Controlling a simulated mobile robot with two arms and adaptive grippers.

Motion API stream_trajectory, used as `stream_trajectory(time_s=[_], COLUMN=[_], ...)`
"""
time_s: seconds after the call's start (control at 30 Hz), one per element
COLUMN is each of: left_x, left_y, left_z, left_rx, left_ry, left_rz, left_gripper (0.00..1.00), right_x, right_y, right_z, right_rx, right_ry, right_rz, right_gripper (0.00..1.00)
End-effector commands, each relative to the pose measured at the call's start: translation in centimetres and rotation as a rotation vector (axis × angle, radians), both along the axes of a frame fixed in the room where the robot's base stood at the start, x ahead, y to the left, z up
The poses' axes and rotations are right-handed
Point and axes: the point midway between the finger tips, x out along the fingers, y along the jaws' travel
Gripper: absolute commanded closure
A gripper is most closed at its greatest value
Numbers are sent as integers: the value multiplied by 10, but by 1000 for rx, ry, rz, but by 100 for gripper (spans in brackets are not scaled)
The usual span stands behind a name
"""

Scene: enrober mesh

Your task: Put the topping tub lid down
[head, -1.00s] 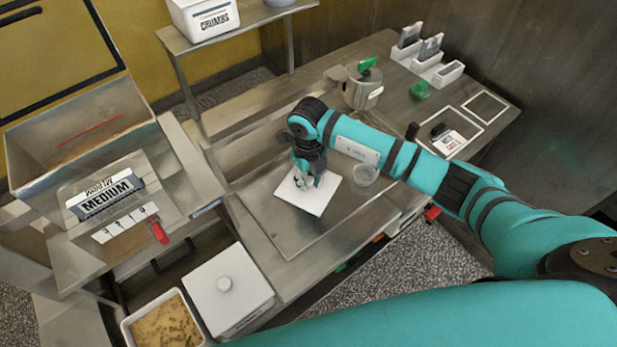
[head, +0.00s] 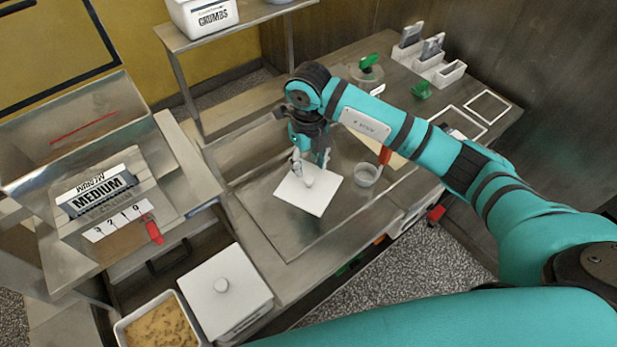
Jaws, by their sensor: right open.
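The white square lid (head: 314,205) with a small round knob (head: 309,182) lies on the steel worktop in the middle of the head view. My right gripper (head: 311,166) is open just above the lid, its fingers spread above the knob and apart from it. My left gripper is not in view. An open tub (head: 163,322) with brown crumbly topping stands at the bottom left. Beside it is a white container (head: 250,288) with its own knobbed lid on.
A clear cup (head: 366,174) stands right of the lid. A machine marked MEDIUM (head: 100,195) with a red lever stands at left. A CRUMBS tub (head: 205,16) is on the raised shelf. Worktop in front of the lid is bare.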

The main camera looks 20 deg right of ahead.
Motion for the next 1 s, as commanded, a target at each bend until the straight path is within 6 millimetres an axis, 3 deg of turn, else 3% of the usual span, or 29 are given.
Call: stream_trajectory(time_s=[0.2,0.33,1.0], left_x=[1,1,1], left_y=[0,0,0], left_z=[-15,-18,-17], left_rx=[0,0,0], left_ry=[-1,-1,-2], left_rz=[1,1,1], left_gripper=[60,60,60], right_x=[1,0,0], right_y=[0,-1,0], right_z=[37,49,53], right_rx=[0,0,0], right_ry=[-3,-1,1], right_rz=[-1,-1,-1], right_gripper=[58,58,58])
